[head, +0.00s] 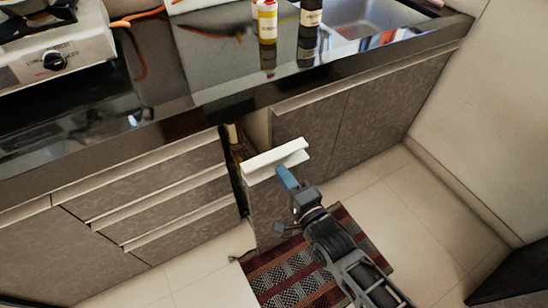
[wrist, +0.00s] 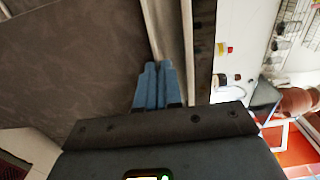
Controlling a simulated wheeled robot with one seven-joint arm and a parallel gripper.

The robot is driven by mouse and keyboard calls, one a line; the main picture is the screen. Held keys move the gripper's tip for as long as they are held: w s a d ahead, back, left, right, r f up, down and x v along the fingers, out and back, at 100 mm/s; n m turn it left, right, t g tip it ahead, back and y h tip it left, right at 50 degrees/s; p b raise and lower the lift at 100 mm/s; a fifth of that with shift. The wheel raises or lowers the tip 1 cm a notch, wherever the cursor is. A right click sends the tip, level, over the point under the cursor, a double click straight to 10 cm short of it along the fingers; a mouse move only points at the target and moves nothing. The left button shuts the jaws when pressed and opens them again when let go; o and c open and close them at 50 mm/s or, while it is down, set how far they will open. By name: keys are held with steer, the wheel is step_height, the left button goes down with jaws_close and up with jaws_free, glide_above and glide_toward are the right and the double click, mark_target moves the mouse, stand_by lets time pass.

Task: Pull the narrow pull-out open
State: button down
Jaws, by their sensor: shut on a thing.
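The narrow pull-out (head: 264,210) stands partly out of the cabinet row in the head view. It has a dark grey-brown front and a pale top edge (head: 272,157). A narrow gap behind the front shows some of its inside. My gripper (head: 285,178) is at the upper part of the front, just below the pale edge. In the wrist view, the blue fingers (wrist: 158,85) are close together against the pull-out's pale edge strip (wrist: 170,25), shut on it. The exact contact between the fingertips and the edge is partly hidden.
Closed drawers (head: 165,195) lie left of the pull-out, and closed cabinet doors (head: 345,125) lie right. A dark counter (head: 190,85) runs above, with bottles (head: 267,22) and a sink (head: 365,15). A striped rug (head: 285,270) lies on the floor under my arm. A wall stands at right.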

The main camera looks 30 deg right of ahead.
steer(key=s+p, duration=0.1)
steer(key=s, duration=1.7)
steer(key=shift+f, duration=0.1)
steer(key=c, duration=1.3)
jaws_free()
steer(key=s, duration=0.7)
steer(key=shift+s+b, duration=0.3)
steer(key=shift+s, duration=0.1)
